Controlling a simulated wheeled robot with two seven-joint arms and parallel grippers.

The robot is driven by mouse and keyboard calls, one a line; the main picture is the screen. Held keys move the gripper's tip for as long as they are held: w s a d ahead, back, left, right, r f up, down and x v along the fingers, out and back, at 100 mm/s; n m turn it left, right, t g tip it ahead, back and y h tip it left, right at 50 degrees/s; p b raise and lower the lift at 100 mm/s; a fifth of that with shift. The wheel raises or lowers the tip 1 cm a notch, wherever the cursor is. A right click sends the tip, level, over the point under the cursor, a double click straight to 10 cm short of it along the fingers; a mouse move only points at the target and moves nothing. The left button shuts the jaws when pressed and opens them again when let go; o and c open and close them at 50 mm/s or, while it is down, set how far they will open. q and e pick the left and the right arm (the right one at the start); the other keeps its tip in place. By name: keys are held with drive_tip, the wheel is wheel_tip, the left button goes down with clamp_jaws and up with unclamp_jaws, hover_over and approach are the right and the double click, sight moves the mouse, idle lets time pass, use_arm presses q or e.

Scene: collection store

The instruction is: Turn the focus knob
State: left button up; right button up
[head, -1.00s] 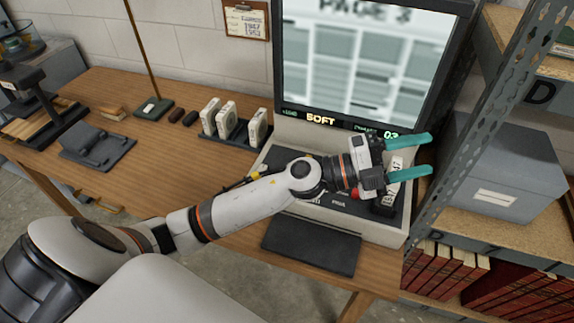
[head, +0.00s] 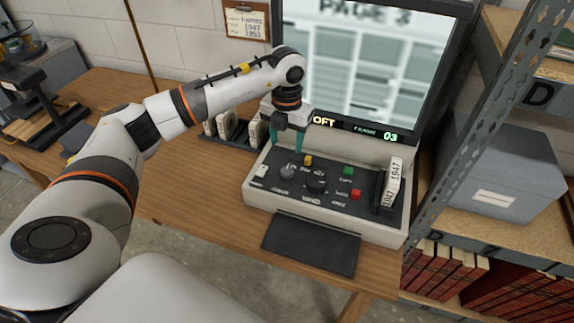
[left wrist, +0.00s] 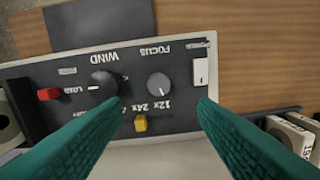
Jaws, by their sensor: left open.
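The focus knob (head: 287,172) is a small grey round knob on the dark sloped panel of the reader console (head: 258,199). In the left wrist view the focus knob (left wrist: 158,84) sits by the upside-down word FOCUS, with a white pointer mark. My left gripper (head: 286,152) points down above the panel, behind the knob in the head view. In the left wrist view its teal fingertips (left wrist: 160,103) are open wide, one to each side of the knob and apart from it. The screen (head: 375,60) shows a blurred page; its status word is partly hidden by my arm.
A larger black WIND knob (head: 317,185) is beside the focus knob. A yellow control (head: 308,160), green button (head: 347,171), red control (head: 355,194) and white switch (left wrist: 201,71) are also close. A box labelled 1947 (head: 393,183) stands at the panel's right; a metal shelf upright (head: 480,130) is beyond.

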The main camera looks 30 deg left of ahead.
sight(287, 170)
use_arm(q)
wheel_tip(287, 170, down, 10)
drive_tip(key=shift+p, duration=0.95)
drive_tip(key=c, duration=1)
drive_tip(key=shift+o, duration=0.2)
drive_tip(key=shift+n, duration=2)
drive_tip(key=o, duration=1)
drive_tip(key=shift+c, duration=0.2)
